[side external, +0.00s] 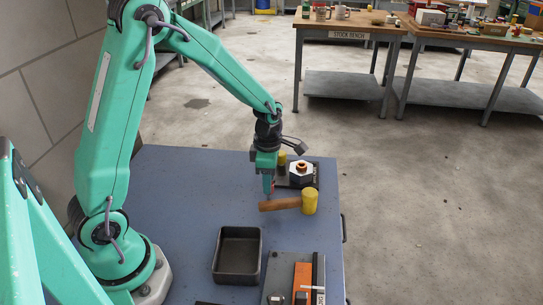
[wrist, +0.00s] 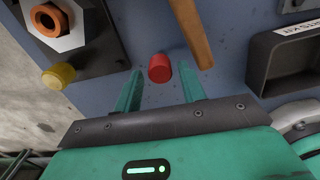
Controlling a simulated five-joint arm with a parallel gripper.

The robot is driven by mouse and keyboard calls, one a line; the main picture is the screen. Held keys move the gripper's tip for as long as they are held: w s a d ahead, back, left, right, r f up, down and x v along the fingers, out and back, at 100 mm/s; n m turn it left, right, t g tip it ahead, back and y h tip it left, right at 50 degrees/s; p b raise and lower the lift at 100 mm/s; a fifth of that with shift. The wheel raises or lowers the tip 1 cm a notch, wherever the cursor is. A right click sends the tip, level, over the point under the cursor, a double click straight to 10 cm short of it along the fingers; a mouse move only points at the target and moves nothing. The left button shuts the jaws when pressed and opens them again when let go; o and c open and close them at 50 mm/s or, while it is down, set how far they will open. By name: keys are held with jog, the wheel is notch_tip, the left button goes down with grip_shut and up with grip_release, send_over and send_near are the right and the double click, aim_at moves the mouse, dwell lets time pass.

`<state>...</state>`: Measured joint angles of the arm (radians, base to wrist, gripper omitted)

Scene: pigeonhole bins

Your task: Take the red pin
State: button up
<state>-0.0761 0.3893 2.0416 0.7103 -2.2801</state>
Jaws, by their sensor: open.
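The red pin (wrist: 159,69) shows in the wrist view as a short red cylinder above the blue bench top. It appears between the two green fingers of my gripper (wrist: 160,76), with a gap on each side. My gripper is open and holds nothing. In the side view my gripper (side external: 268,188) points down low over the bench, just behind the mallet handle. A small bit of red shows by the fingers there, too small to make out clearly. How far the fingertips reach down around the pin cannot be told.
A mallet with a wooden handle (side external: 280,204) and yellow head (side external: 310,201) lies close in front of my gripper. A dark fixture with an orange-brown nut (side external: 301,168) and a yellow pin (wrist: 58,76) stand beside it. An empty dark tray (side external: 259,257) sits nearer the camera.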

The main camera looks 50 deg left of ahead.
grip_shut()
jog(key=shift+r, duration=0.4)
jog(key=shift+r, duration=0.4)
jog(key=shift+r, duration=0.3)
jog(key=shift+r, duration=2.9)
